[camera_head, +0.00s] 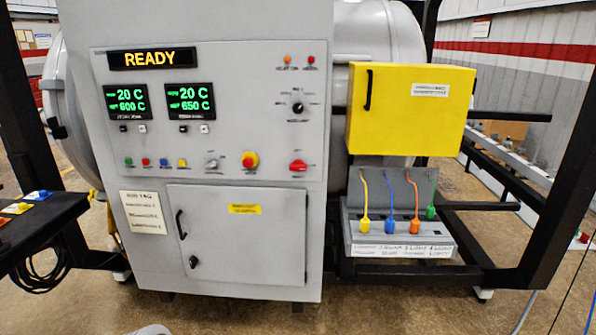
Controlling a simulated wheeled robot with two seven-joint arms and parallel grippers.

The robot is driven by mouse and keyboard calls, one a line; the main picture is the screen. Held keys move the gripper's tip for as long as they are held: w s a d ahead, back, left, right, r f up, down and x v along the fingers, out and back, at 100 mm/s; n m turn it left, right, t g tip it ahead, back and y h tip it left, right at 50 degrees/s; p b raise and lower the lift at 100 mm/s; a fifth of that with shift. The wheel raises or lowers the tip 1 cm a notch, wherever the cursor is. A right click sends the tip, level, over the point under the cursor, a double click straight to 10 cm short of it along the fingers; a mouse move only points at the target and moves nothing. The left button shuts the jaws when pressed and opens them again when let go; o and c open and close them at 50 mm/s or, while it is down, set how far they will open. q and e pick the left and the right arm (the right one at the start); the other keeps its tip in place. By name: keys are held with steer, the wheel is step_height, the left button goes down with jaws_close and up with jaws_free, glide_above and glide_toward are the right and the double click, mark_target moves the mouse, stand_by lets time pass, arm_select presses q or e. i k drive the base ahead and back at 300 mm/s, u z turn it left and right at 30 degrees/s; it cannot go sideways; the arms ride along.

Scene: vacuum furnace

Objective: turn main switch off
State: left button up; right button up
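The furnace control panel (230,110) faces me on a grey cabinet. A red rotary switch (298,166) sits at its lower right, with small labels around it too small to read; it looks like the main switch. Its handle appears roughly horizontal. Left of it is a red button on a yellow surround (250,160), and farther left a grey selector switch (211,164). The display (150,59) reads READY, and two green readouts show 20 C over 600 C and 20 C over 650 C. Neither gripper shows in this view.
A yellow box (410,110) with a black handle juts out right of the panel. Below it a grey tray (400,236) holds colored plugs on cords. A cabinet door (237,236) is closed below the panel. A dark table (35,230) stands at left. Black frame posts flank the cabinet.

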mark_target(298, 165)
steer(key=u, duration=0.3)
steer(key=i, duration=1.3)
